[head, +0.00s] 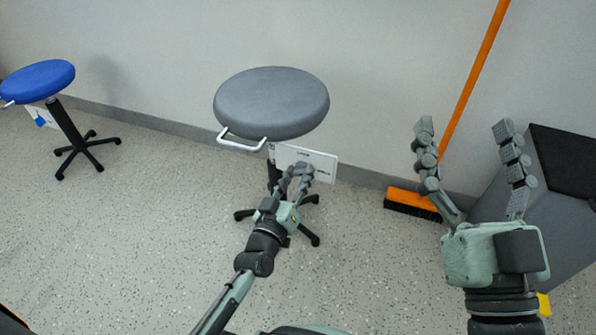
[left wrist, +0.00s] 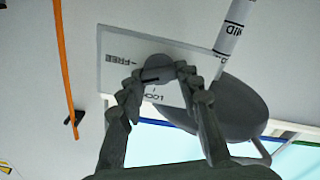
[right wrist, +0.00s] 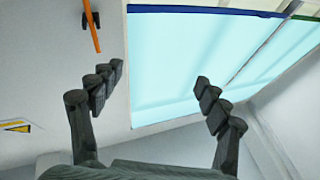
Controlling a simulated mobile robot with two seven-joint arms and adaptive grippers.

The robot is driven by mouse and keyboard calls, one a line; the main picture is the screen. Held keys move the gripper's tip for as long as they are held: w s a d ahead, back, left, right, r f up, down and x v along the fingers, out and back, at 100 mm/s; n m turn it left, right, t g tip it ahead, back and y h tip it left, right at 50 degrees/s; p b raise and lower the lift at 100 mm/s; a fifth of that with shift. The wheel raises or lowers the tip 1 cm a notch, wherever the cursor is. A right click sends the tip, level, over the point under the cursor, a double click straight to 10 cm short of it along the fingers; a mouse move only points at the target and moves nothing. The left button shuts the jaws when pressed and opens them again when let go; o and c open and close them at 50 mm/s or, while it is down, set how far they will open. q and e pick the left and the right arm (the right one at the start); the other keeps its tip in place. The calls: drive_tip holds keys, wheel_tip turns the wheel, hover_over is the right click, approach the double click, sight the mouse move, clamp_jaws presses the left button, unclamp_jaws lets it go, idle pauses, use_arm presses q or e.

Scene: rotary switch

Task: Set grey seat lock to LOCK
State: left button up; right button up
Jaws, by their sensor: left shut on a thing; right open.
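The grey stool seat (head: 270,98) stands in the middle of the head view, with a white handle bar at its front left. A white label plate (head: 322,160) hangs under it. The left wrist view shows the plate (left wrist: 112,75) upside down, marked FREE and LOCK, with a round grey knob (left wrist: 158,68) on it. A short dark mark on the knob lies between the words, nearer horizontal; its exact setting is unclear. My left gripper (head: 298,170) is shut on the knob, fingers at both its sides (left wrist: 158,82). My right gripper (head: 465,130) is open and empty, off to the right.
A blue stool (head: 38,80) stands at the far left. An orange broom (head: 470,85) leans on the wall behind my right gripper. A grey box with a dark top (head: 565,155) stands at the right.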

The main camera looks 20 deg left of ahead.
use_arm(q)
drive_tip(key=shift+r+n, duration=0.1)
drive_tip(key=shift+n, duration=0.5)
drive_tip(key=n, duration=0.2)
drive_tip(key=shift+n+p, duration=0.3)
drive_tip(key=shift+p, duration=0.1)
drive_tip(key=n, duration=0.2)
drive_tip(key=shift+a+n, duration=0.1)
drive_tip(key=shift+n, duration=1.2)
drive_tip(key=shift+f+n, duration=0.2)
drive_tip(key=shift+n, duration=2.2)
use_arm(e)
drive_tip(key=shift+w+f+g, duration=0.2)
drive_tip(key=shift+f+g, duration=0.1)
drive_tip(key=shift+f, duration=0.25)
drive_tip(key=shift+w+f+g, duration=0.15)
drive_tip(key=shift+f+g, duration=0.15)
drive_tip(key=shift+f, duration=0.25)
